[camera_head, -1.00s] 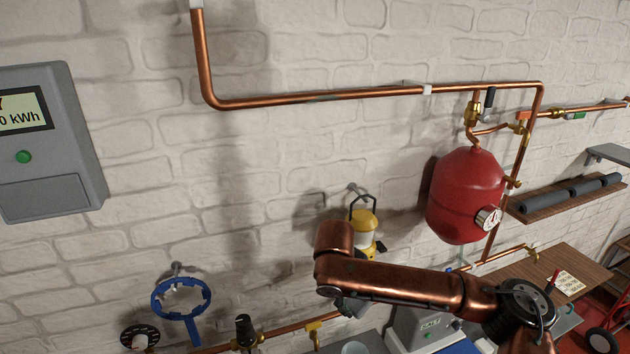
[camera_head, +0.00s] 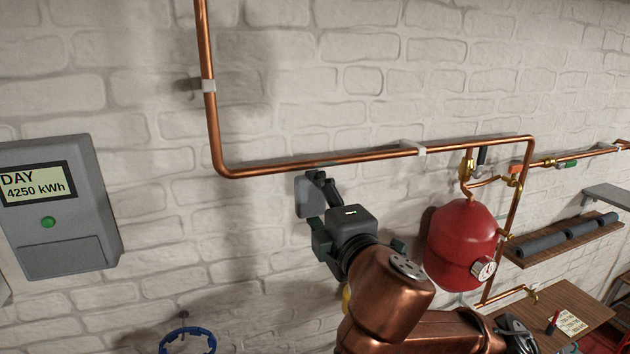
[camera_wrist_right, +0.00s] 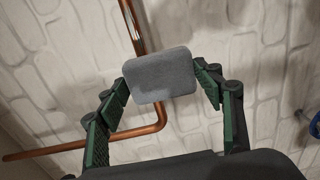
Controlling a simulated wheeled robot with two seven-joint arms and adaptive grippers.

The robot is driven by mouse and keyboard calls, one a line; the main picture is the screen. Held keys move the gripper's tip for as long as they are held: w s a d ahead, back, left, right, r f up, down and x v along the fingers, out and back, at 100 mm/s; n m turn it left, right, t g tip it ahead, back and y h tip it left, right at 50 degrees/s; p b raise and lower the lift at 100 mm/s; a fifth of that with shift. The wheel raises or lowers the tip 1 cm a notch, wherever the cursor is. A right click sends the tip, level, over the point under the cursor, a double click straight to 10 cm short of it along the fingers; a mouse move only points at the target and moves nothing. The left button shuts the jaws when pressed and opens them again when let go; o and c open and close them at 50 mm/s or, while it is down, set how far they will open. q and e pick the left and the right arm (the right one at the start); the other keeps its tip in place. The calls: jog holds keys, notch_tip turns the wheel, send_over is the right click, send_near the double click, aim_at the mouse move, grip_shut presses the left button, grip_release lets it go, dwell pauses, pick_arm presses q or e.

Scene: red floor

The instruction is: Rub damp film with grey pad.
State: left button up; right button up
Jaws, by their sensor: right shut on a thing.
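My right gripper (camera_head: 318,198) is shut on the grey pad (camera_head: 304,197), a flat rounded block. In the head view the pad is upright in front of the brick wall, just below the horizontal copper pipe (camera_head: 340,159). I cannot tell whether it touches the wall. In the right wrist view the pad (camera_wrist_right: 160,75) sits between the green-padded fingers and covers part of a copper pipe (camera_wrist_right: 132,20). A faint dull stretch shows on the horizontal pipe above the pad; I cannot tell surely whether it is the damp film. My left gripper is not in view.
A red tank (camera_head: 462,240) with a gauge stands right of my right arm, close to it. A grey meter (camera_head: 60,210) hangs at the left. A blue ring (camera_head: 188,341) is at the bottom edge. The wall between the meter and my gripper is clear.

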aim_at(311, 186)
jog(key=r, duration=0.1)
jog(key=s+r, duration=0.1)
jog(key=shift+a+r, duration=0.1)
jog(key=shift+r, duration=0.2)
jog(key=shift+w, duration=0.1)
jog(key=x, duration=0.3)
jog(key=shift+w, duration=0.1)
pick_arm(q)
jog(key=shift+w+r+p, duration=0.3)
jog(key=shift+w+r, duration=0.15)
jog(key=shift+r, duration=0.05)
pick_arm(e)
jog(key=shift+x, duration=1.3)
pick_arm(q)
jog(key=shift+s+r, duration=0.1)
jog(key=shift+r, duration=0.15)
pick_arm(e)
jog(key=shift+x, duration=0.9)
jog(key=shift+r, duration=0.1)
